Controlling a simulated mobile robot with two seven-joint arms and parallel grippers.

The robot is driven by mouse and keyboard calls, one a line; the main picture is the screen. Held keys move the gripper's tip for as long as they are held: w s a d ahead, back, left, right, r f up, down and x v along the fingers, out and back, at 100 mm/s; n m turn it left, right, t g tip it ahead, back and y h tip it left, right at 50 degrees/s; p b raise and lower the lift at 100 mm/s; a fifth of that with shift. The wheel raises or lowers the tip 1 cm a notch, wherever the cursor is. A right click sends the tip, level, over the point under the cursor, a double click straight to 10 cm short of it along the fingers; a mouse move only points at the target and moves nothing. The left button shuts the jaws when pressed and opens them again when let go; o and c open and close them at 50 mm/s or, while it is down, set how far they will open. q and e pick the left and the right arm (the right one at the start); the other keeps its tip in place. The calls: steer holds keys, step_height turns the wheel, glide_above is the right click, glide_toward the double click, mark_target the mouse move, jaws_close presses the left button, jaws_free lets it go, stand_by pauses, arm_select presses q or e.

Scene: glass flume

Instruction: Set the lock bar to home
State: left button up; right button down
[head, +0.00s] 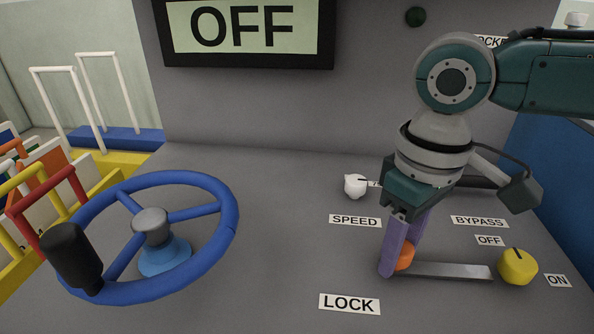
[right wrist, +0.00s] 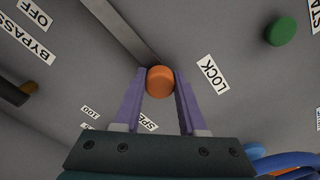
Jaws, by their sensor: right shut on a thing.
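The lock bar (head: 450,271) is a flat grey metal bar lying along the grey panel, with an orange knob (head: 405,256) at its left end. The LOCK label (head: 349,304) is left of and nearer than the knob. My right gripper (head: 396,262) points down, its purple fingers shut on the orange knob. In the right wrist view, the knob (right wrist: 160,82) sits between the two fingertips, and the bar (right wrist: 122,32) runs from it to the upper left, out of frame. No mark reading home shows. My left gripper is not in view.
A yellow knob (head: 517,266) between OFF and ON labels stands at the bar's right end. A white knob (head: 355,186) is behind the SPEED label (head: 355,221). A blue handwheel (head: 232,235) is at left. A display (head: 250,28) reads OFF. A green button (right wrist: 280,31) shows in the wrist view.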

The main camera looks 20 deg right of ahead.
steer(key=shift+s+d+r, duration=0.15)
steer(key=shift+s+d, duration=0.3)
steer(key=shift+d, duration=0.2)
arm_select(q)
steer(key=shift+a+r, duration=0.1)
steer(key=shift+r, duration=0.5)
arm_select(e)
steer(key=c, duration=0.9)
jaws_free()
steer(key=shift+o, duration=1.4)
steer(key=shift+d, duration=0.15)
steer(key=shift+o, duration=0.8)
